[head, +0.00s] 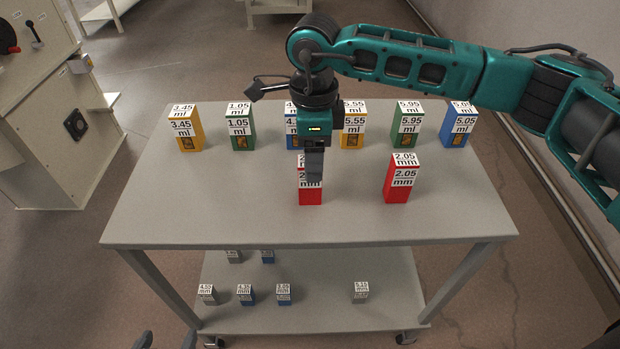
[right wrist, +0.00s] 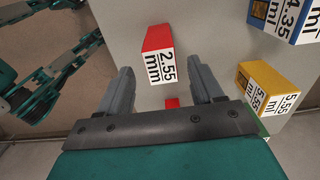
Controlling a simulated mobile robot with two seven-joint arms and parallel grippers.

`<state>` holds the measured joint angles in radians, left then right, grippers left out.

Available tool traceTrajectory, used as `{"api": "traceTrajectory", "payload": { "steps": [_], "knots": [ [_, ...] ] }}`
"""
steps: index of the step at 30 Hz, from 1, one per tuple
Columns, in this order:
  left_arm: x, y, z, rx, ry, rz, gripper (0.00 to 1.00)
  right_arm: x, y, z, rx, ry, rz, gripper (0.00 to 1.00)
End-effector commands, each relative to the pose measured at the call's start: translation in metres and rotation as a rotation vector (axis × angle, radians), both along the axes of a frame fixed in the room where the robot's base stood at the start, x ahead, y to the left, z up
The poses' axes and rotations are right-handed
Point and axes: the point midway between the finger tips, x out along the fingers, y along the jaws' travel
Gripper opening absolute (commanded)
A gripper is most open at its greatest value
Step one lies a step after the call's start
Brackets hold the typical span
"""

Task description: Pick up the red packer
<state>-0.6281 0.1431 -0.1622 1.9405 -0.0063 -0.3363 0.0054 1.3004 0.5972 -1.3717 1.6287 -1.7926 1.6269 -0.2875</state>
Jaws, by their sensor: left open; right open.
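Two red packers stand upright on the table top. One red packer (head: 311,193) is partly hidden behind my right gripper (head: 315,178) in the head view; its label reads 2.55 mm in the right wrist view (right wrist: 158,42). The other red packer (head: 398,190), labelled 2.05 mm, stands to its right. My right gripper is open and above the 2.55 packer; in the right wrist view its fingers (right wrist: 159,68) are spread, with that packer showing beyond and between them. I cannot tell if they touch it. My left gripper (head: 167,341) shows only its open tips at the bottom edge.
Behind stands a row of upright packers: yellow (head: 186,135), green (head: 241,132), blue partly hidden, yellow (head: 353,136), green (head: 407,133) and blue (head: 458,132). The table top (head: 230,210) is clear at front. A lower shelf (head: 320,316) holds several small packers. A machine (head: 60,120) stands left.

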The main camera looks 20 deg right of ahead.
Motion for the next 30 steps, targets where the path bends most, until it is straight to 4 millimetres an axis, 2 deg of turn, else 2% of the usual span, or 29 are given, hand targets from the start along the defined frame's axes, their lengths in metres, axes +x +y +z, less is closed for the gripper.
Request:
{"api": "traceTrajectory", "payload": {
  "steps": [8,17,30],
  "knots": [
    [0.0,0.0,0.005,-0.001,0.0,-0.001,0.77,0.003,0.004,-0.039,-0.001,0.004,-0.001,0.66],
    [0.0,-0.001,0.005,-0.001,0.0,-0.001,0.77,0.003,0.004,-0.045,0.001,0.001,0.0,0.66],
    [0.003,-0.001,0.006,0.0,-0.006,-0.001,0.77,0.003,0.004,-0.044,0.002,0.002,0.0,0.25]
  ]
}}
